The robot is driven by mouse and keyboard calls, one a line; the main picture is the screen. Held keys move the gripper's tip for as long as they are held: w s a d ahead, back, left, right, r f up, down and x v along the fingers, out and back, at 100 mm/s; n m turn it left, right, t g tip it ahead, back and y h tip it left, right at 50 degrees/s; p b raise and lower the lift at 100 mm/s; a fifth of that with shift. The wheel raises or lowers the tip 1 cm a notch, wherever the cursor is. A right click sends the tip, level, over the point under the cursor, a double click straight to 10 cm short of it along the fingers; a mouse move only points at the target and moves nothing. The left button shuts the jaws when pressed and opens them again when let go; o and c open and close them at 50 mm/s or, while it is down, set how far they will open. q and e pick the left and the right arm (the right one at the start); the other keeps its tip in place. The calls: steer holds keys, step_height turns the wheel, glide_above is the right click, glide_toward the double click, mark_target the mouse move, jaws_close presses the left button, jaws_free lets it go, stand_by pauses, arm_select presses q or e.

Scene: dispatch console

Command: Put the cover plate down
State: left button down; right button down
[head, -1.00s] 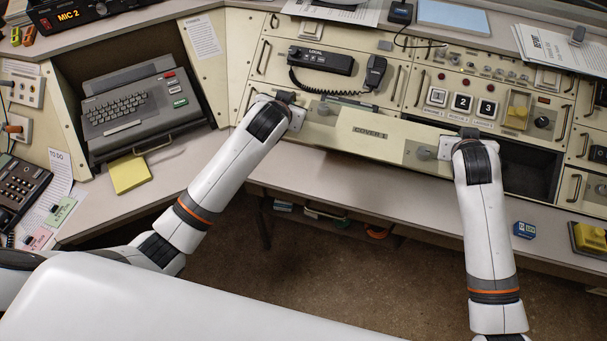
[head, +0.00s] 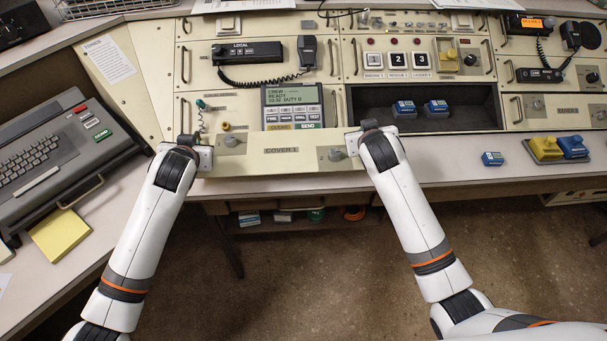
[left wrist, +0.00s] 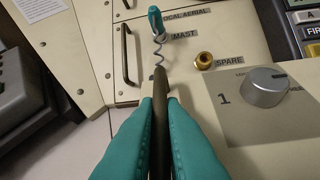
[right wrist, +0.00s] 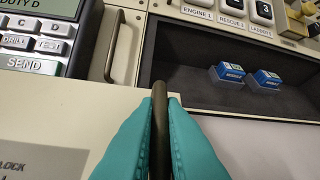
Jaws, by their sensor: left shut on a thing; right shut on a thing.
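The cover plate (head: 265,160), a long cream panel marked COVER 1 with a grey knob near each end, spans between my grippers in front of the console's lower left panels. My left gripper (head: 187,143) is shut on the dark handle at its left end; the left wrist view shows that handle (left wrist: 160,125) between teal fingers. My right gripper (head: 370,127) is shut on the right-end handle, seen in the right wrist view (right wrist: 159,120). The plate overlaps the desk's front strip in the head view. I cannot tell whether it touches the desk.
Behind the plate are a keypad terminal (head: 292,106), a coiled teal-ended lead (head: 200,104) and a brass SPARE fitting (left wrist: 204,61). The open dark bay (head: 465,100) to the right holds two blue modules.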

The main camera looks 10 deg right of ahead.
arm_select(q)
steer(key=shift+f, duration=0.35)
arm_select(e)
steer(key=shift+f, duration=0.35)
arm_select(q)
steer(key=shift+f+b, duration=0.15)
steer(key=shift+b, duration=0.15)
arm_select(e)
steer(key=shift+f, duration=0.15)
arm_select(q)
steer(key=c, duration=1.5)
jaws_free()
steer(key=shift+s, duration=0.1)
arm_select(e)
steer(key=c, duration=1.5)
jaws_free()
steer(key=shift+s+a+r, duration=0.15)
steer(key=shift+s+r, duration=0.15)
steer(key=shift+s, duration=0.2)
arm_select(q)
steer(key=v, duration=1.2)
arm_select(e)
steer(key=v, duration=1.1)
arm_select(q)
steer(key=shift+f, duration=0.1)
arm_select(e)
steer(key=shift+f, duration=0.15)
